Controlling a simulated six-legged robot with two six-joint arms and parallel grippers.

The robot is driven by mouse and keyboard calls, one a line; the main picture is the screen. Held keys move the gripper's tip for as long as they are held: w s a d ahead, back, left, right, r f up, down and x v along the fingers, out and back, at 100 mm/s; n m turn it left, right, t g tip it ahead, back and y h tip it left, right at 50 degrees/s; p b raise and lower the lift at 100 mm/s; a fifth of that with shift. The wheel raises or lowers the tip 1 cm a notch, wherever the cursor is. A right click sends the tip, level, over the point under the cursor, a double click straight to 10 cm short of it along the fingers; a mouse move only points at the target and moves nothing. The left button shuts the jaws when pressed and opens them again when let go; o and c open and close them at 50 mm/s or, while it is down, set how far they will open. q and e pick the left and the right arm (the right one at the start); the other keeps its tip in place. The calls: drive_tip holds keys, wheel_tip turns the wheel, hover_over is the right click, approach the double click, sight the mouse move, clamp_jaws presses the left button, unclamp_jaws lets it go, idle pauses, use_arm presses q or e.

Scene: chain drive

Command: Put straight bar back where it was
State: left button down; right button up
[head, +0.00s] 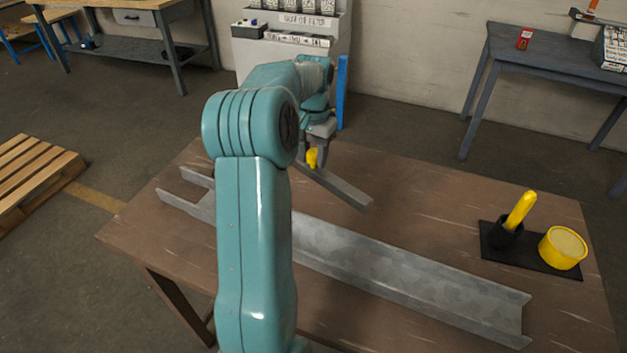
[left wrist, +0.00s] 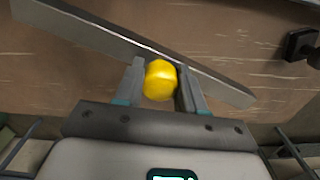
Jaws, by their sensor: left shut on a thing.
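The straight bar (head: 343,188) is a flat grey metal strip with a yellow knob (head: 312,157). My left gripper (head: 316,150) is shut on the knob from above, near the far side of the table. In the left wrist view the knob (left wrist: 160,80) sits between the two fingers, and the bar (left wrist: 100,45) runs slantwise behind it. I cannot tell whether the bar touches the table or hangs just above it. My left arm hides part of the bar's left side in the head view. My right gripper is not in view.
A long grey metal channel (head: 390,266) lies across the brown table (head: 420,190), partly hidden by my arm. At the right, a black tray (head: 495,254) holds a yellow-handled tool (head: 520,210) and a round yellow tub (head: 563,248). The table's far right is clear.

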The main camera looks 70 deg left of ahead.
sight(314, 178)
use_arm(q)
drive_tip(key=shift+f, duration=3.8)
drive_tip(key=shift+f, duration=0.15)
drive_tip(key=c, duration=0.7)
unclamp_jaws()
wheel_tip(314, 178, up, 12)
drive_tip(key=shift+r, duration=0.15)
